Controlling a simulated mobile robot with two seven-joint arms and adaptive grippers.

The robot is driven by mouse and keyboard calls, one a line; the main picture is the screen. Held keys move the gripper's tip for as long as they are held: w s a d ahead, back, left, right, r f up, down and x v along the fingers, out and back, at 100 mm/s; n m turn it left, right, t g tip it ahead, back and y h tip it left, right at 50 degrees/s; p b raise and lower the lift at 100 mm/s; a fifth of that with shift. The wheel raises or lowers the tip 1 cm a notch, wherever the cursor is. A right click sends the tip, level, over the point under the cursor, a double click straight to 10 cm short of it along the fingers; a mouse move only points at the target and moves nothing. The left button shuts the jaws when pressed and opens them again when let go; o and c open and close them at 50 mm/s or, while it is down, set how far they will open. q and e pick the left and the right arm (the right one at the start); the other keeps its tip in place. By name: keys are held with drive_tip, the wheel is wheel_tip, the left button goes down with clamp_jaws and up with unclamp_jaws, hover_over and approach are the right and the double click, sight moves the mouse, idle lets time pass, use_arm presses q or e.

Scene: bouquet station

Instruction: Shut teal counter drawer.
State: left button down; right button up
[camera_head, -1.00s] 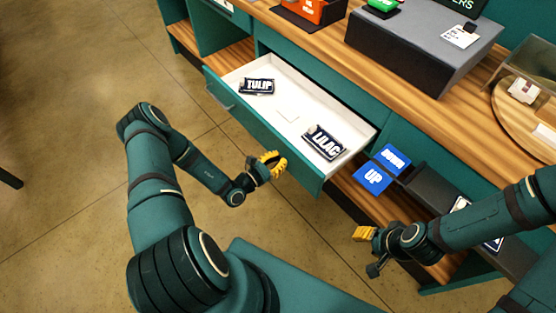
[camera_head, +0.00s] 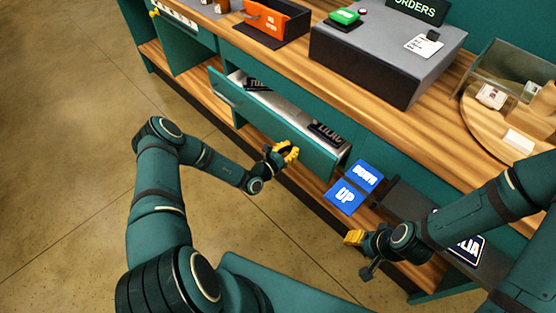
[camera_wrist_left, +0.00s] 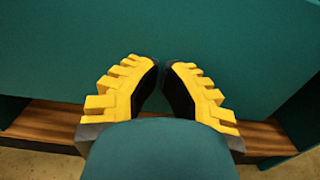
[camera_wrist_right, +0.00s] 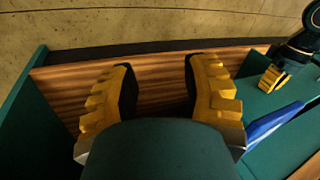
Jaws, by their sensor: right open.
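The teal counter drawer (camera_head: 275,125) is partly open, with only a narrow strip of its white inside showing. A tulip packet (camera_head: 257,84) and a lilac packet (camera_head: 325,134) lie in it, partly hidden by the drawer front. My left gripper (camera_head: 289,151) is at the drawer front's lower right; its fingers point at the teal panel (camera_wrist_left: 160,30), which fills the left wrist view. Its fingertips are close together with a small gap; contact with the panel is unclear. My right gripper (camera_head: 352,238) is open and empty, below the blue signs.
The wooden countertop (camera_head: 290,60) holds an orange box (camera_head: 272,20), a grey box (camera_head: 385,50) and a clear case. A wooden lower shelf runs beneath. The floor at left is clear.

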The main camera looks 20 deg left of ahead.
use_arm(q)
drive_tip(key=b+x, duration=0.1)
drive_tip(key=x, duration=0.7)
drive_tip(key=shift+b, duration=0.3)
drive_tip(key=shift+w+d+r, duration=0.1)
drive_tip(key=shift+w, duration=0.15)
drive_tip(key=shift+r, duration=0.1)
